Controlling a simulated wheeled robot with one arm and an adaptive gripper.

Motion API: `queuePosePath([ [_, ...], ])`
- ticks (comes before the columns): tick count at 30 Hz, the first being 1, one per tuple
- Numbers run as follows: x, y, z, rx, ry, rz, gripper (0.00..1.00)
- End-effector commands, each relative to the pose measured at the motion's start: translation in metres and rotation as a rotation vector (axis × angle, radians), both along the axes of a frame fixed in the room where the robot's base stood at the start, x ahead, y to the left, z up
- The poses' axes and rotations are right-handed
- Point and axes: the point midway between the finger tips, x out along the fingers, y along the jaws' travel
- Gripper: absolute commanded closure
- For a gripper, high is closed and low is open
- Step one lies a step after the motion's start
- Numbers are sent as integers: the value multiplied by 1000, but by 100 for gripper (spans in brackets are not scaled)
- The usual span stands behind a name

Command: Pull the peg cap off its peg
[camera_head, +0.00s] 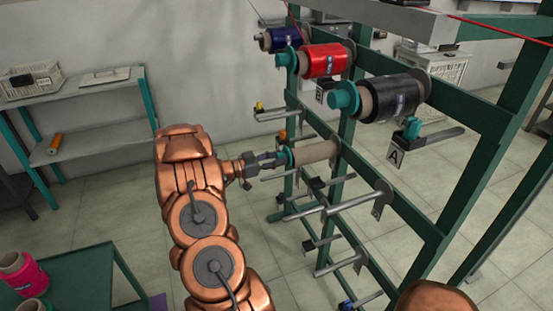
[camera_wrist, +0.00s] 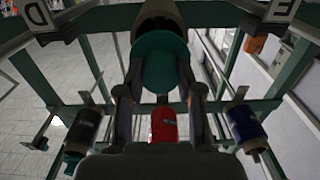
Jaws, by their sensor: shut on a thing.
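The peg cap is teal and round, at the near end of a bare brown bobbin tube (camera_head: 316,152) on a peg of the green rack. In the head view the cap (camera_head: 286,156) shows just beyond my gripper (camera_head: 279,158). In the wrist view the teal cap (camera_wrist: 163,68) sits between the two fingers of my gripper (camera_wrist: 162,62), which are shut on it. The tube's end (camera_wrist: 158,18) shows right behind the cap, and I cannot tell any gap between them. The peg itself is hidden inside the tube.
Red (camera_head: 325,60), black (camera_head: 392,97) and blue (camera_head: 283,39) spools hang on pegs above. Bare pegs (camera_head: 338,203) stick out below and nearby. A grey shelf (camera_head: 90,130) stands at the left, and a green table (camera_head: 85,275) with a pink spool (camera_head: 22,272) at lower left.

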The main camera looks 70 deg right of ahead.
Motion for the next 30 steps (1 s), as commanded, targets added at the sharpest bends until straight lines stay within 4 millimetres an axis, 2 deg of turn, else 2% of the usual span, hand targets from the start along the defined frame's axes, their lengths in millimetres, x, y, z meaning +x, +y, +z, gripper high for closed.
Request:
queuePosePath([
  [11, 1, 1, 0, 0, 0, 0, 100],
  [30, 16, 14, 0, -1, 1, 1, 100],
])
